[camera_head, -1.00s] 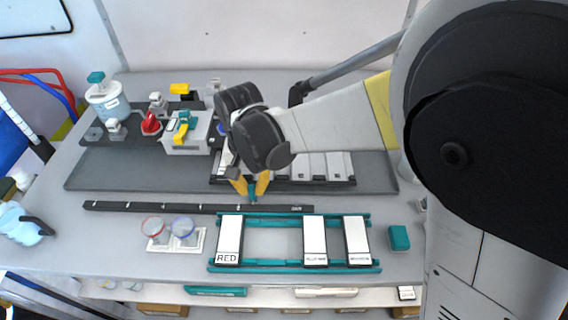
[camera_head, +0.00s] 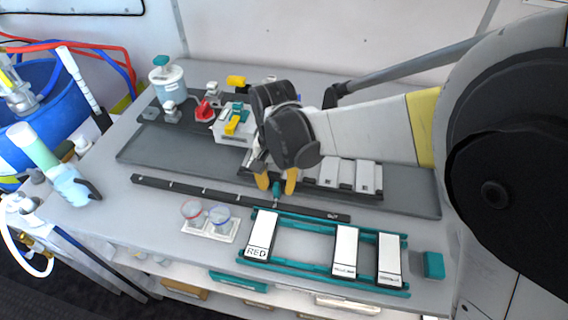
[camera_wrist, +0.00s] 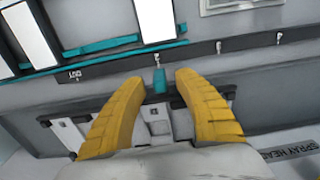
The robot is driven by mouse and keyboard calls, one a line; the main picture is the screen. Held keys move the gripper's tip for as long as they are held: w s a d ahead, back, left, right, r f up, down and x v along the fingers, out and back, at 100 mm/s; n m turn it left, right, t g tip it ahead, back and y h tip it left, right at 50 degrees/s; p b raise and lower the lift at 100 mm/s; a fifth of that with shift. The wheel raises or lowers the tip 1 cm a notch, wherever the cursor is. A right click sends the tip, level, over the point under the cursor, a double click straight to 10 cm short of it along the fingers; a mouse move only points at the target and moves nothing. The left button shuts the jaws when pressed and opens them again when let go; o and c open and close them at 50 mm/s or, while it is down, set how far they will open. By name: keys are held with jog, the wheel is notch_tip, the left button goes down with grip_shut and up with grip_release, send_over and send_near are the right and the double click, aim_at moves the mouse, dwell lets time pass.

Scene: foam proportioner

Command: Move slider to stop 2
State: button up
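A long black rail (camera_head: 190,190) with small light marks along it lies across the table. A small teal piece (camera_head: 276,188), which looks like the slider, is at the rail, right of its middle in the head view. It also shows in the wrist view (camera_wrist: 159,80), beside one of the light marks. I cannot read which mark is stop 2. My gripper (camera_head: 277,183) has two yellow fingers, which are spread apart in the wrist view (camera_wrist: 161,82). The teal piece lies between the fingertips, with a gap on both sides. Its contact with the rail is partly hidden.
A teal frame (camera_head: 305,266) with white labelled blocks, including a RED one (camera_head: 260,236), is close in front. Two clear cups (camera_head: 206,217) stand on a white holder to the left.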

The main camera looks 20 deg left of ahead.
notch_tip(320, 180, up, 12)
dwell(0.4)
jog(key=shift+f, duration=0.1)
jog(key=d+r+t+y, duration=0.1)
jog(key=d+r+t, duration=0.2)
jog(key=d, duration=1.7)
jog(key=s+d+f+t, duration=0.1)
jog(key=s+d+t, duration=0.1)
jog(key=d, duration=0.5)
jog(key=s+d+f+t+h, duration=0.1)
jog(key=s+d+t, duration=0.1)
jog(key=s+d, duration=0.3)
jog(key=shift+s+d+f+m+b, duration=0.2)
jog(key=shift+d+f+m+b, duration=0.15)
jog(key=shift+d, duration=0.6)
jog(key=shift+f, duration=0.1)
